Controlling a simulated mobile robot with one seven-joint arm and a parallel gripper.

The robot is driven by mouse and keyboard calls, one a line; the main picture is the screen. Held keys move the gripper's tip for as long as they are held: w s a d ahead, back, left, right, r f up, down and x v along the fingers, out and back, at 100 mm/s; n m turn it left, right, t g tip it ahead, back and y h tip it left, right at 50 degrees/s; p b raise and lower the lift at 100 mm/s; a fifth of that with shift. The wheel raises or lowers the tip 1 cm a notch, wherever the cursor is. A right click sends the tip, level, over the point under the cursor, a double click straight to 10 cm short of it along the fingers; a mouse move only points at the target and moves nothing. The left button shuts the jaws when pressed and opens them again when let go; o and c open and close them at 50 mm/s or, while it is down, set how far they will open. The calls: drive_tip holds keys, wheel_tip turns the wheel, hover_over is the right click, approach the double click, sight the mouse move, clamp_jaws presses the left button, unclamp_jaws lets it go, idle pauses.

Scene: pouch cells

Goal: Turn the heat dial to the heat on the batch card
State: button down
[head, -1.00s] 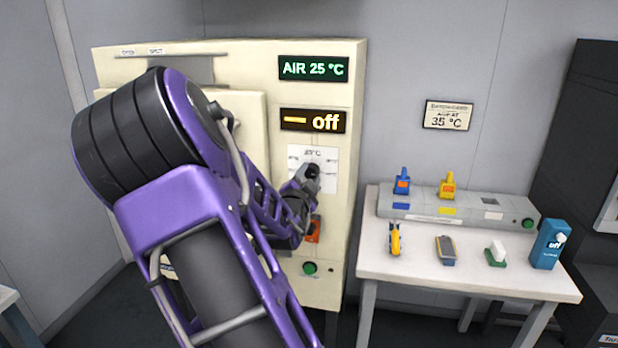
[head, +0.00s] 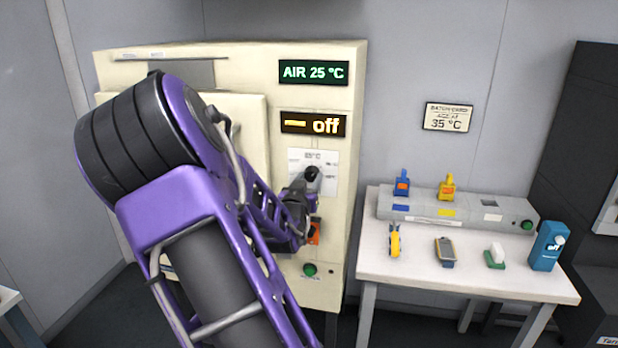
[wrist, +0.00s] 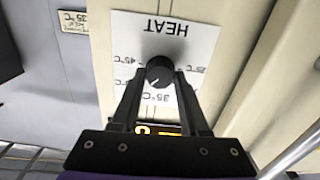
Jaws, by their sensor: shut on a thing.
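The heat dial (wrist: 159,72) is a black knob on a white plate (wrist: 190,33) marked HEAT, upside down in the wrist view, with 25, 35 and 45 °C marks around it. My gripper (wrist: 160,80) is shut on the dial. In the head view my gripper (head: 308,180) is at the plate (head: 325,160), partly hidden by my arm. The green display (head: 313,72) reads AIR 25 °C. The batch card (head: 448,117) on the wall reads 35 °C. Where the dial's pointer stands is unclear.
The cream oven cabinet (head: 352,100) carries the dial, with a green button (head: 310,270) low on its front. A white table (head: 400,275) to the right holds a grey rack (head: 465,212), several small tools and a blue box (head: 548,246).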

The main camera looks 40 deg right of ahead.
drive_tip(key=n+p, duration=0.1)
drive_tip(key=n, duration=0.3)
drive_tip(key=shift+r+n, duration=0.1)
drive_tip(key=shift+n, duration=0.2)
drive_tip(key=shift+n+p, duration=0.85)
drive_tip(key=shift+n, duration=0.95)
drive_tip(key=shift+c, duration=2)
unclamp_jaws()
